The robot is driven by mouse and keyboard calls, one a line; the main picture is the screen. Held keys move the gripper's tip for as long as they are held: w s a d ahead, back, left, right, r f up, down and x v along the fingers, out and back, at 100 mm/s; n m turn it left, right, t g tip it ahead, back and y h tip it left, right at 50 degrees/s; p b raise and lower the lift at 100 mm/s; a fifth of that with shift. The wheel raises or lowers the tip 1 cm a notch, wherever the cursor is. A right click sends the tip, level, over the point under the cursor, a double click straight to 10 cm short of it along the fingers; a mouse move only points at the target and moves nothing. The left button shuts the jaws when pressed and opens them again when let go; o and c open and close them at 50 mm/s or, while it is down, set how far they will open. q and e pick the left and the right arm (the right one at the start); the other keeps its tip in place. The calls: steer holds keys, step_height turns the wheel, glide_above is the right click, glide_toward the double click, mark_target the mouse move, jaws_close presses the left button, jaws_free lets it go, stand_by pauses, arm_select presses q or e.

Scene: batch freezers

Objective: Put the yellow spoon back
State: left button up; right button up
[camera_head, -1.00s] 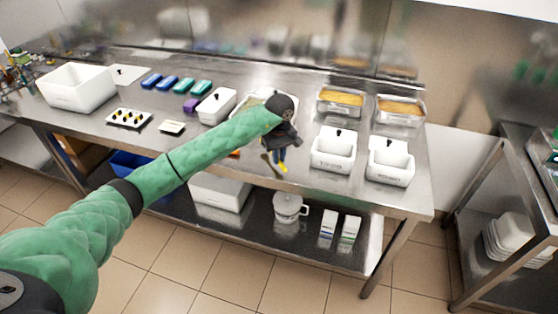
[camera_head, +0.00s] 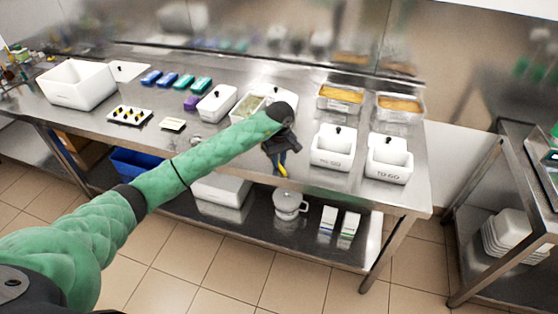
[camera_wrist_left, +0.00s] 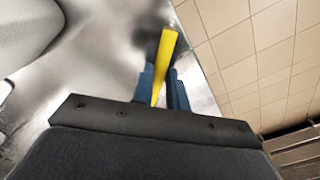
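The yellow spoon (camera_head: 283,171) is in my left gripper (camera_head: 280,160), over the front part of the steel table. In the left wrist view the spoon (camera_wrist_left: 164,60) sticks out as a yellow bar between the two blue fingers of the left gripper (camera_wrist_left: 164,88), which are closed on it. The far end of the spoon is not clearly visible. My right gripper is in neither view.
The steel table (camera_head: 225,152) holds two white TO GO containers (camera_head: 332,160) (camera_head: 389,172) right of the gripper. Food-filled pans (camera_head: 340,97) stand behind them.

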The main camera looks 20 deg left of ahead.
arm_select(q)
steer(key=o, duration=0.3)
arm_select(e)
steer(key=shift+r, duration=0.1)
arm_select(q)
steer(key=shift+r, duration=0.1)
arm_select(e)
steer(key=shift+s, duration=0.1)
arm_select(q)
steer(key=shift+r, duration=0.35)
steer(key=shift+r+b, duration=0.35)
steer(key=shift+r, duration=0.15)
step_height(320, 180, up, 10)
steer(key=b, duration=0.4)
steer(key=shift+r, duration=0.2)
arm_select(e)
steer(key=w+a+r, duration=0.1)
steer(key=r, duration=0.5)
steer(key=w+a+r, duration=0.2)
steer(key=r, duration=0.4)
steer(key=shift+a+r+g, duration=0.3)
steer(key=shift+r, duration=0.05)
